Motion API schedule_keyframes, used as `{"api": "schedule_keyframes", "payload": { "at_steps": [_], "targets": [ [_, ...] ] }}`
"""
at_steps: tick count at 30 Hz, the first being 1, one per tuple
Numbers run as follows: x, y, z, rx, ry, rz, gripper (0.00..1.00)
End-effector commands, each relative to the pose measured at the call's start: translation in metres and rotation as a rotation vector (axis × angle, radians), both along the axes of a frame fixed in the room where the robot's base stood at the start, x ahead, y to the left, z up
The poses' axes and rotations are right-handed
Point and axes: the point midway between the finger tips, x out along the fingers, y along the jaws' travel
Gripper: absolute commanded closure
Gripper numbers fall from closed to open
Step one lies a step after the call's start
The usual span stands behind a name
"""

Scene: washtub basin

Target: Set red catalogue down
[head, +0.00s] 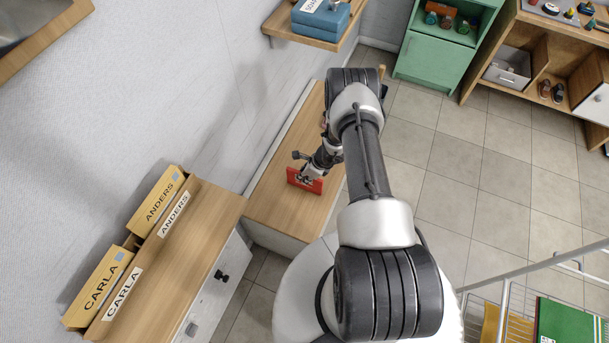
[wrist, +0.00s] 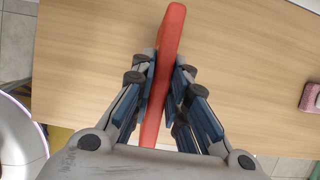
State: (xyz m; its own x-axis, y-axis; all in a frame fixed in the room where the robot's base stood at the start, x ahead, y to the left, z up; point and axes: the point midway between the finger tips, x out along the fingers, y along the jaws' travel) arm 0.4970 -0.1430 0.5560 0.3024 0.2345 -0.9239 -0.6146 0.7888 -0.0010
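The red catalogue (head: 305,182) is held on its edge over the low wooden bench top (head: 274,205) by the wall. In the wrist view the catalogue (wrist: 173,38) is a thin red slab seen edge-on, standing between the finger pads. My gripper (wrist: 165,75) is shut on it, with a pad against each side. In the head view my gripper (head: 311,170) is right behind the catalogue, and part of it is hidden by the arm. I cannot tell whether the catalogue's lower edge touches the bench.
A pink block (wrist: 311,98) lies on the bench at the right of the wrist view. A cabinet (head: 205,225) with yellow boxes labelled ANDERS (head: 158,200) and CARLA (head: 98,287) stands front left. A wall shelf (head: 291,36) with blue boxes hangs above. Bare bench surrounds the catalogue.

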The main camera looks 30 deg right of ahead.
Motion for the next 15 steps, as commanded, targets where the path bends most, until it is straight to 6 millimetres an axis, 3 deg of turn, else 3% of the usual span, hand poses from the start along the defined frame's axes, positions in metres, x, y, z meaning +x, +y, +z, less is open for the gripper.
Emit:
{"api": "schedule_keyframes", "payload": {
  "at_steps": [8, 15],
  "targets": [
    [0.0, 0.0002, 0.0005, 0.0, 0.0, 0.0, 0.66],
    [0.0, 0.0002, 0.0005, 0.0, 0.0, 0.0, 0.66]
  ]
}}
